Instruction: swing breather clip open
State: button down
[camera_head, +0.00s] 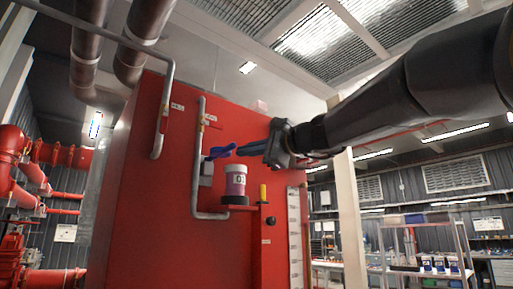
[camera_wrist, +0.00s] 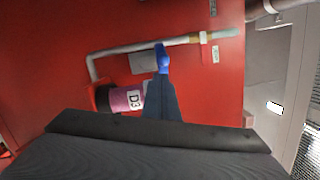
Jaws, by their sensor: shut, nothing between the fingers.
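The breather clip seems to be the blue lever-like piece (camera_head: 217,152) on the thin grey pipe of the red cabinet. In the wrist view the blue piece (camera_wrist: 162,58) shows right at the tips of my fingers. My gripper (camera_head: 240,150) reaches in from the right with its fingers shut and empty. In the wrist view my gripper (camera_wrist: 161,78) points at the blue piece; I cannot tell whether they touch. A canister marked D3 (camera_head: 235,181), with a white top and a pink-purple label, stands just below; it also shows in the wrist view (camera_wrist: 124,99).
The thin grey pipe (camera_head: 197,122) runs down the red cabinet (camera_head: 140,190) and bends under the canister. A grey box (camera_head: 206,172) sits beside the pipe. A yellow cylinder (camera_head: 263,193) stands right of the canister. Red piping (camera_head: 15,150) fills the far left.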

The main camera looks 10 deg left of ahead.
aim_at(228, 146)
jog(key=shift+s+a, duration=0.2)
jog(key=shift+a, duration=0.1)
jog(key=s+a+b, duration=0.3)
jog(key=shift+s+a+f, duration=0.1)
jog(key=shift+s+a, duration=0.05)
jog(key=shift+s, duration=0.1)
jog(key=shift+s+a, duration=0.1)
jog(key=shift+s+r, duration=0.1)
jog(key=shift+r, duration=0.1)
